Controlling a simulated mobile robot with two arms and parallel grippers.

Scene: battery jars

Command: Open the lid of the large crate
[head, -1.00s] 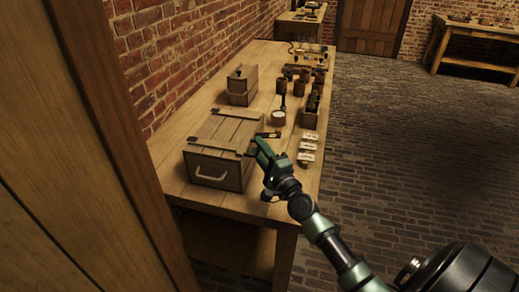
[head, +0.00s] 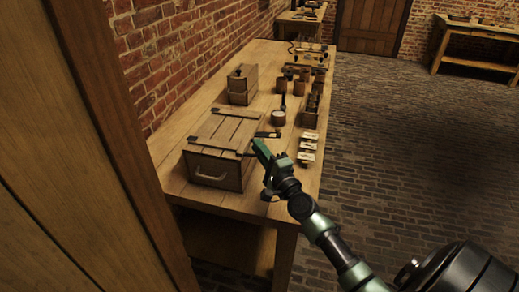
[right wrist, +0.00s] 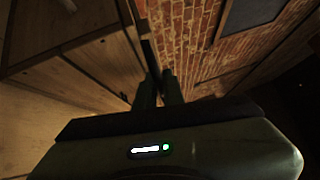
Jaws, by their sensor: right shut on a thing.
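The large crate (head: 216,172) is a wooden box with a pale rope-like handle on its front, standing at the near end of the long table. Its planked lid (head: 215,130) lies flat and looks closed, with a dark strip along its near edge. My right gripper (head: 259,147) is at the lid's near right corner, its jaws shut on what appears to be the lid's edge. In the right wrist view, the dark fingers (right wrist: 158,90) meet beside the wooden crate wall (right wrist: 85,65); the exact grip is too dark to tell. My left gripper is out of view.
A smaller wooden box (head: 242,85) stands behind the crate. Pale cards (head: 308,150), a white-topped jar (head: 278,118) and an open wooden holder (head: 311,108) are to the right. A brick wall (head: 165,60) runs along the left; a wooden panel fills the near left.

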